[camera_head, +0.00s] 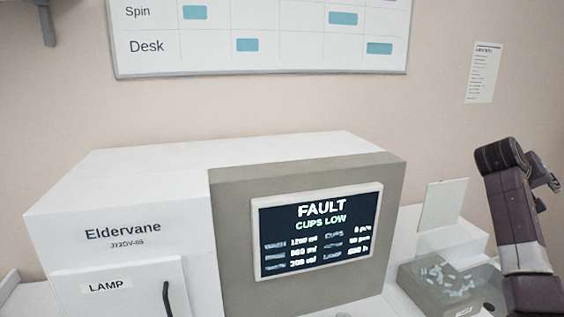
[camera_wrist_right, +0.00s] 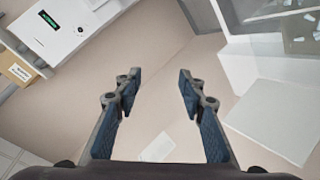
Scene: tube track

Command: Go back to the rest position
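My right arm rises at the right edge of the head view, with part of the right gripper (camera_head: 546,180) showing small and dark beside its upper end. In the right wrist view the two dark blue fingers of the right gripper (camera_wrist_right: 157,85) stand well apart with nothing between them. The gripper is open and touches nothing that I can see. My left gripper is in neither view.
A white and grey machine (camera_head: 135,220) labelled Eldervane stands ahead. Its screen (camera_head: 317,231) reads FAULT, CUPS LOW. A clear bin (camera_head: 425,287) of small pale pieces sits right of it, near my right arm. A whiteboard (camera_head: 275,57) and a paper sheet (camera_head: 483,73) hang on the wall.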

